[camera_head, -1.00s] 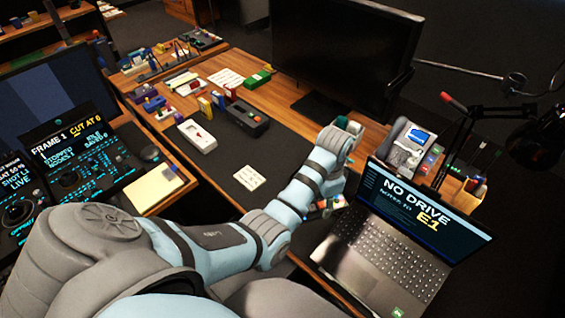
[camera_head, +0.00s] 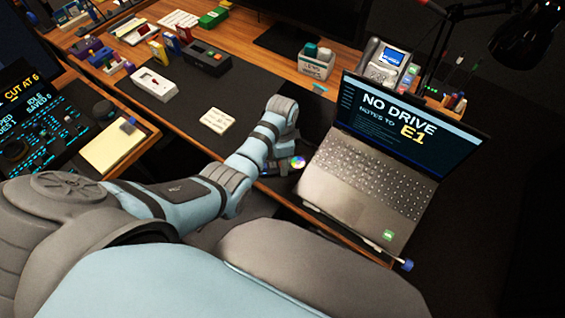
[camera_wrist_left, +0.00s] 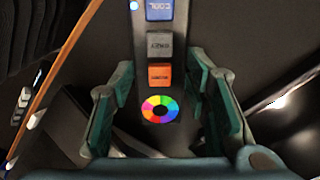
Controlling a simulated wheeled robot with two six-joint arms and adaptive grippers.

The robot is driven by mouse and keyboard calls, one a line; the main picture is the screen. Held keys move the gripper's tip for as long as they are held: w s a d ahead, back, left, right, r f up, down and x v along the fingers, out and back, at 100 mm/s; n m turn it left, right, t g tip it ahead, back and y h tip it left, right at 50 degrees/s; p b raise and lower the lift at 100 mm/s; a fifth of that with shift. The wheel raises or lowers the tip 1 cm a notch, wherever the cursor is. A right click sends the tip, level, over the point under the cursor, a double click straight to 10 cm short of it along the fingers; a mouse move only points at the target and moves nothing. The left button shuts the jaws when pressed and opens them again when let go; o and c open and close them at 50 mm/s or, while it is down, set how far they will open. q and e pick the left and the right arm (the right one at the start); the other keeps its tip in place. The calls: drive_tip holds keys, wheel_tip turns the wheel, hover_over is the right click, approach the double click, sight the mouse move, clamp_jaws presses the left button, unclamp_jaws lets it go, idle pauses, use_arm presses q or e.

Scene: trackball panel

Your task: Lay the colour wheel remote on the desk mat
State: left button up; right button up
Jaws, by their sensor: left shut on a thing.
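The colour wheel remote (camera_wrist_left: 161,133) is a dark bar with a rainbow ring and orange, grey and blue buttons. In the left wrist view it lies lengthwise between the two fingers of my left gripper (camera_wrist_left: 161,78), which is shut on it. In the head view its colour wheel (camera_head: 298,163) shows just left of the laptop, and the rest is mostly hidden by my left wrist and gripper (camera_head: 275,168). The desk mat (camera_head: 245,92) is dark and flat, mostly behind and left of the gripper. The remote's height is unclear. My right gripper is not in view.
The open laptop (camera_head: 350,195) is close right of the gripper. A white device (camera_head: 153,84), a dark box (camera_head: 208,58) and a pale card (camera_head: 217,120) are on the mat. A white bin (camera_head: 316,66) and phone (camera_head: 386,64) stand behind. The mat's middle is clear.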

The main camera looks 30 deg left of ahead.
use_arm(q)
drive_tip(key=shift+w, duration=0.1)
drive_tip(key=o, duration=1.2)
drive_tip(key=shift+f, duration=0.1)
drive_tip(key=shift+o, duration=0.2)
wheel_tip(320, 180, up, 12)
drive_tip(key=p, duration=0.3)
drive_tip(key=shift+p, duration=0.4)
